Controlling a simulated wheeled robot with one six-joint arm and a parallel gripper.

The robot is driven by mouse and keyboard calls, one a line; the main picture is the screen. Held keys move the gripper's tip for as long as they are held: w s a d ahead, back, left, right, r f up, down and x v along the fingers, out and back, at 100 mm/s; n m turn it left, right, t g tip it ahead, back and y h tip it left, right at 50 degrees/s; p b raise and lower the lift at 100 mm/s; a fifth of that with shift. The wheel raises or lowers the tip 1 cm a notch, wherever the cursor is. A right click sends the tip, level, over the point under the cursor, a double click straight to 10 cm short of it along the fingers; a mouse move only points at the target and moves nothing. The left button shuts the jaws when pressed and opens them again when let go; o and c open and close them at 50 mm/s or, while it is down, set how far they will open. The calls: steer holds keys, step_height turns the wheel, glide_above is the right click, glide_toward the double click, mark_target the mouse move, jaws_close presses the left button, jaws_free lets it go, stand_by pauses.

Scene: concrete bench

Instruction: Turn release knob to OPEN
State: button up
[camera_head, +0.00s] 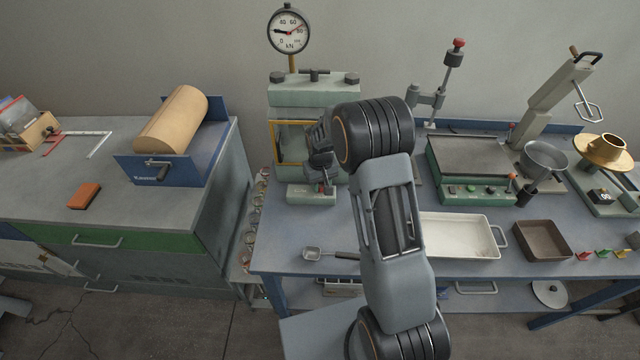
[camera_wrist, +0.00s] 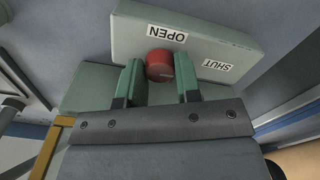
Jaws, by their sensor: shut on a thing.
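The red release knob (camera_wrist: 159,64) sits on the pale green base of the press, on a face with an OPEN label (camera_wrist: 167,34) and a SHUT label (camera_wrist: 217,65). Both labels look upside down in the wrist view. My gripper (camera_wrist: 160,80) has its two green fingers on either side of the knob, shut on it. A short pale line shows on the knob; its exact direction is hard to tell. In the head view my gripper (camera_head: 326,186) is low at the front of the press (camera_head: 303,92), and its wrist hides part of the press.
A round dial gauge (camera_head: 289,31) stands above the press. A small scoop (camera_head: 313,254) lies on the bench in front. A white tray (camera_head: 455,236) and a green hotplate-like unit (camera_head: 470,160) are to the right. Small jars (camera_head: 250,237) line the left side.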

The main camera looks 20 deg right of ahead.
mark_target(321, 185)
steer(key=n+b, duration=0.2)
steer(key=n, duration=0.2)
steer(key=shift+f+n, duration=0.1)
steer(key=shift+n, duration=0.3)
steer(key=n+b, duration=0.1)
steer(key=n, duration=0.3)
steer(key=n+b, duration=0.1)
steer(key=n, duration=0.3)
steer(key=shift+n, duration=2.5)
steer(key=o, duration=0.9)
steer(key=shift+r, duration=0.2)
step_height(321, 185, up, 14)
steer(key=shift+f+b, duration=0.15)
steer(key=shift+b, duration=0.2)
